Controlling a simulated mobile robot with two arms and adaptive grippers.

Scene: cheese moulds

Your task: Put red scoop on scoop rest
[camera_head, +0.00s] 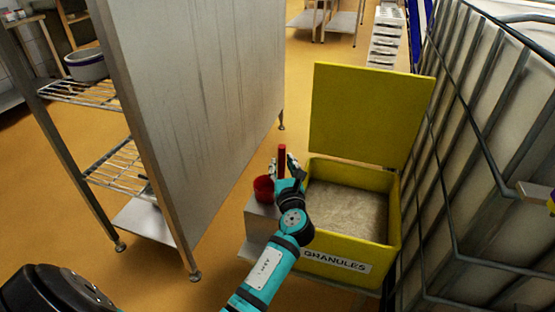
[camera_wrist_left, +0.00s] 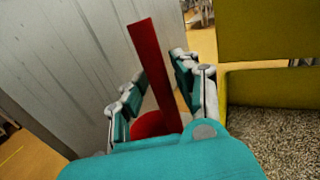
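The red scoop (camera_head: 264,189) has a round cup and a long upright handle. Its cup is over the top of a grey metal stand (camera_head: 262,224), which I take as the scoop rest, beside the yellow bin. Whether the cup touches the stand is hard to tell. My left gripper (camera_head: 282,162) is at the handle, with one finger on each side. In the left wrist view the red scoop (camera_wrist_left: 157,65) rises between the fingers of my left gripper (camera_wrist_left: 158,75), with small gaps visible, so it looks open. The lower cup is partly hidden by the gripper. My right gripper does not show.
The open yellow bin (camera_head: 384,225) holds pale granules, its lid (camera_head: 370,115) raised behind. A tall metal panel and wire shelf (camera_head: 113,165) stand at left. A caged white tank (camera_head: 490,150) closes off the right. Orange floor (camera_head: 225,210) is clear between panel and stand.

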